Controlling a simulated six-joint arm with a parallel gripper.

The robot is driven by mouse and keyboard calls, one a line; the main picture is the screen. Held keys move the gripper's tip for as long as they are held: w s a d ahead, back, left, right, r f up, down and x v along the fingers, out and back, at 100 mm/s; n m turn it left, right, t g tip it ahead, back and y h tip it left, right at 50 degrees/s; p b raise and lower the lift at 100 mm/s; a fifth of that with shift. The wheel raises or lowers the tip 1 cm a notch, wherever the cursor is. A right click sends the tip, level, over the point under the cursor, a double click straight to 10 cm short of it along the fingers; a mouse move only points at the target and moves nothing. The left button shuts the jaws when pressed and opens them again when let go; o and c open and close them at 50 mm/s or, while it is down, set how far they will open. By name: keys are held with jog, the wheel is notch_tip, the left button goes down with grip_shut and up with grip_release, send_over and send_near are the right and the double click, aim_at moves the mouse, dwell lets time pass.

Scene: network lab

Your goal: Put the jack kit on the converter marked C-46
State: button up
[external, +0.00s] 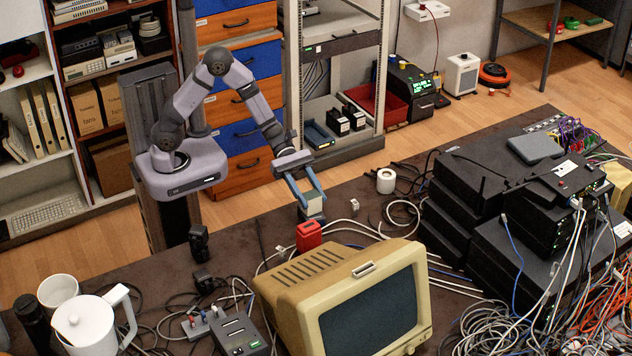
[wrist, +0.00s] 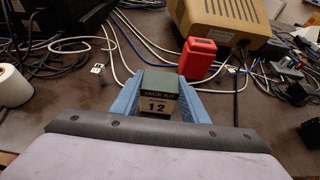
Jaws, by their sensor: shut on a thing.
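My gripper (external: 311,200) is shut on the jack kit, a small box with a dark green top and a pale front reading "JACK KIT" and "12". No marking C-46 is readable in either view, so I cannot tell which device is that converter.
A red container (external: 308,236) stands close to the jack kit, with a beige monitor (external: 345,295) nearer the camera. A white roll (external: 386,181) and loose cables lie to the right. Black network boxes (external: 470,185) are stacked farther right.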

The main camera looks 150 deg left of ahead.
jog(key=shift+f, duration=0.2)
jog(key=o, duration=1.1)
jog(key=shift+r, duration=0.1)
jog(key=shift+s+r, duration=0.15)
jog(key=shift+r, duration=0.05)
jog(key=v, duration=1.1)
jog(key=shift+s+r, duration=0.15)
jog(key=shift+s, duration=0.15)
